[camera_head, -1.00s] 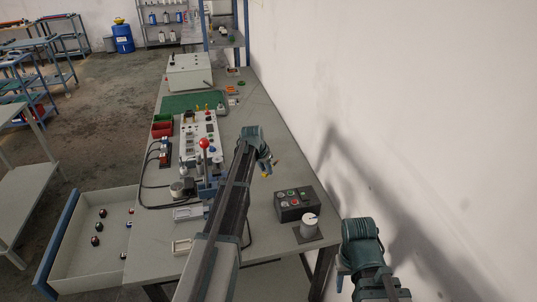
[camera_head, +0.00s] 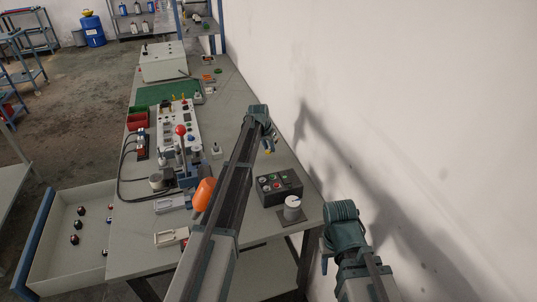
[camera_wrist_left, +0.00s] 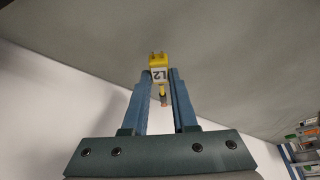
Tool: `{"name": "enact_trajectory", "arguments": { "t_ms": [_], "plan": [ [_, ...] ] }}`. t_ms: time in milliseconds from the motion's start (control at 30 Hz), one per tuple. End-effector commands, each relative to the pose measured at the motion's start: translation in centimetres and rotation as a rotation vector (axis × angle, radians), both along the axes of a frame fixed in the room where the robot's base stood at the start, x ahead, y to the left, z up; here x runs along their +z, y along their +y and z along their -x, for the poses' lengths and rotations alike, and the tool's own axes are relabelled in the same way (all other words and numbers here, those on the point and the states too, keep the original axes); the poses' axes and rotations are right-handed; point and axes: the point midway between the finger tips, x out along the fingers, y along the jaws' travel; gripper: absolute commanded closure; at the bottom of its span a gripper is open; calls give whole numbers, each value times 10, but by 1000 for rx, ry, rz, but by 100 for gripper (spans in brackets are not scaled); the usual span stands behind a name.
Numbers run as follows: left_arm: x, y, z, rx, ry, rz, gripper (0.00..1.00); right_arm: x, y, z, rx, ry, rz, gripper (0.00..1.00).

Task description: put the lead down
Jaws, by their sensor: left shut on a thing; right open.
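My left gripper (camera_head: 268,142) is shut on the lead (camera_wrist_left: 159,72), over the right side of the bench, beyond the black button box. In the left wrist view the lead has a yellow end and a white tag that seems to read L2, gripped between the blue fingertips. A thin yellow and dark part with an orange-red tip trails toward the palm. In the head view only a small yellow bit shows under the gripper; I cannot tell whether it touches the bench. My right gripper (camera_head: 325,263) is open and empty, beyond the bench's right edge.
The black button box (camera_head: 279,187) and a grey-white cylinder (camera_head: 292,208) stand near the right edge. The press with a red knob (camera_head: 181,131) and an orange rounded thing (camera_head: 204,194) are left of my arm. An open drawer (camera_head: 65,250) juts out left. The wall is close on the right.

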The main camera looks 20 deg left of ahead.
Motion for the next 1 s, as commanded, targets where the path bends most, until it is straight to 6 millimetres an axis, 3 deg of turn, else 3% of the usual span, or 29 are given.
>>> {"name": "enact_trajectory", "arguments": {
  "t_ms": [33, 133, 600, 633, 767, 1000],
  "plan": [
    [-18, 1, 2, 1, 0, -1, 100, -18, 0, 0, 0, 0, 0, 50],
    [-29, 1, 2, 1, 0, -1, 100, -29, 0, 0, 0, 0, 0, 50],
    [-32, 2, 2, 1, 0, 0, 100, -32, 0, 0, 0, 0, 0, 50],
    [-30, 2, 2, 1, 0, 0, 68, -30, 0, 0, 0, 0, 0, 50],
    [-30, 2, 2, 1, 0, 0, 45, -30, 0, 0, 0, 0, 0, 50],
    [-30, 1, 2, 1, 0, 0, 44, -30, 0, 0, 0, 0, 0, 50]
  ]
}}
